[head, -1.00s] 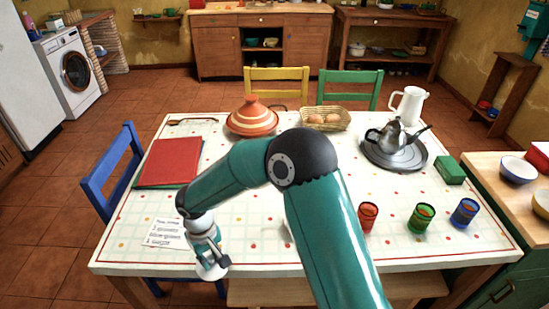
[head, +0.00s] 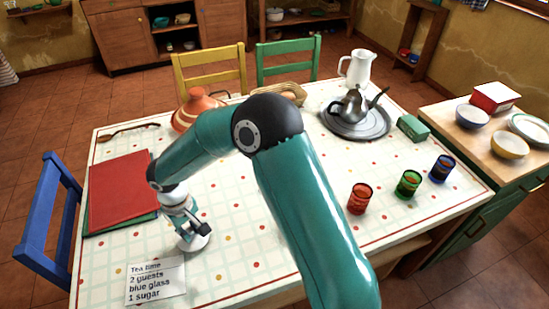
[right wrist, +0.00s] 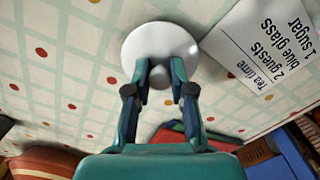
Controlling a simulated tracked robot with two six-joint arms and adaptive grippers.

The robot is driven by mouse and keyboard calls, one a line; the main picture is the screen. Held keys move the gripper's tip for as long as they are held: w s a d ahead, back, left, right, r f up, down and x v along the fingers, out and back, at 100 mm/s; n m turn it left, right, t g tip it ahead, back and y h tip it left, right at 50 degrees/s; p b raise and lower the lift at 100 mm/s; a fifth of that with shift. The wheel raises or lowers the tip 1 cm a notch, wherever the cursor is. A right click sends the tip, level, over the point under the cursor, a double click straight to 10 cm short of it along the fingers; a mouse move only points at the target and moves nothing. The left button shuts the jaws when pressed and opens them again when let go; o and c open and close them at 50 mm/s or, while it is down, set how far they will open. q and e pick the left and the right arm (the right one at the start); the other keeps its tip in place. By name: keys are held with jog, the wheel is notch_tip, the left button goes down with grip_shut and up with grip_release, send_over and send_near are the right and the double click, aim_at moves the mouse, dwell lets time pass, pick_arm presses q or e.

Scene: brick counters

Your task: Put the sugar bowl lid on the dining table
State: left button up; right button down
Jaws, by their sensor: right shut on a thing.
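The sugar bowl lid (head: 194,242) is a white round disc with a small grey knob. It also shows in the right wrist view (right wrist: 160,42). My right gripper (head: 193,226) is shut on the knob, with its fingertips (right wrist: 160,82) either side of it. The lid is over the near left part of the dining table (head: 235,262), close above or touching the cloth; I cannot tell which. The sugar bowl is not seen. My left gripper is not in view.
A note (head: 156,281) lies left of and nearer than the lid. Red and green folders (head: 122,190) lie behind it. Red (head: 359,199), green (head: 408,184) and blue (head: 441,169) glasses stand at the right. A tray (head: 375,125) with a teapot is at the back right.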

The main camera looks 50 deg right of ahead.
jog(key=shift+d+r, duration=0.2)
jog(key=shift+r, duration=0.3)
jog(key=s+d+r+n+b, duration=0.2)
jog(key=s+r+n, duration=0.35)
jog(key=r, duration=0.35)
jog(key=s+d+r+n+b, duration=0.2)
jog(key=s+d+r+n, duration=0.1)
jog(key=s+r+n, duration=0.4)
jog(key=shift+m, duration=0.45)
jog(key=f, duration=0.6)
jog(key=w+f+b, duration=0.1)
jog(key=f, duration=0.5)
jog(key=w+f+b, duration=0.1)
jog(key=f, duration=0.5)
jog(key=shift+a, duration=0.25)
jog(key=shift+f, duration=0.15)
jog(key=c, duration=1)
grip_release()
